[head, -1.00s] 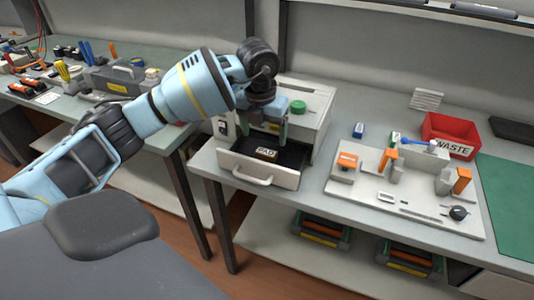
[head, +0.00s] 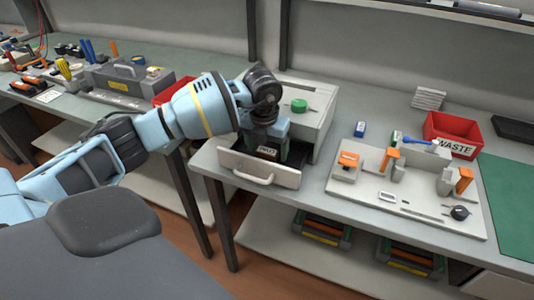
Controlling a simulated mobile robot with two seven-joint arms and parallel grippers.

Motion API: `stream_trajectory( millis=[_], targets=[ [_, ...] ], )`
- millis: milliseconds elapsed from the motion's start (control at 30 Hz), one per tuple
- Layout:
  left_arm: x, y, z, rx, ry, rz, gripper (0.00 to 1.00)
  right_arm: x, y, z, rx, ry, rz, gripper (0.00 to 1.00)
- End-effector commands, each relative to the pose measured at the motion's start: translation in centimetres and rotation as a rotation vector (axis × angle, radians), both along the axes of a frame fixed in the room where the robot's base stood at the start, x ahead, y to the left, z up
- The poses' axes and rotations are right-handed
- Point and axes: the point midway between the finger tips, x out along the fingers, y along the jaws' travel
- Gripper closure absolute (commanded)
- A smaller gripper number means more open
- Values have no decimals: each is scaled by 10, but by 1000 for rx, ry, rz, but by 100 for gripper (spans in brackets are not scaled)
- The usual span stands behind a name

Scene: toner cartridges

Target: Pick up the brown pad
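The brown pad (head: 268,150) lies in the open dark drawer at the front of the light grey machine; only its dark top with pale lettering shows. The drawer has a pale front (head: 232,163) with a handle. My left gripper (head: 266,150) reaches down into the drawer from above, with its fingers on either side of the pad. Whether the fingers touch or grip the pad cannot be told. My arm hides part of the machine and drawer. My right gripper is not in view.
The machine (head: 312,101) has a green knob on top. To its right are a pale fixture board (head: 410,208) with orange parts, a red waste bin (head: 437,124) and a green mat (head: 512,205). A tool bench (head: 80,110) stands at the left.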

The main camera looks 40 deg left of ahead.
Motion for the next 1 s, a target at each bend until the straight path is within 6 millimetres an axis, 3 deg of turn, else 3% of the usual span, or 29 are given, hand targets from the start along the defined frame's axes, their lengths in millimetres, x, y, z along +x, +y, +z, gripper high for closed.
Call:
stream_trajectory(
  millis=[33, 367, 667, 1000],
  targets=[
    [0, 0, 0, 0, 0, 0, 27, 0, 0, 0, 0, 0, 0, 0],
    [0, 0, 1, 0, -1, 1, 68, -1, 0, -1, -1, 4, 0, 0],
    [1, 0, 7, -1, -3, 1, 68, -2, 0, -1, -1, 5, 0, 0],
    [1, 0, 65, 0, -5, 1, 68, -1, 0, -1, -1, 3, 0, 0]
  ],
)
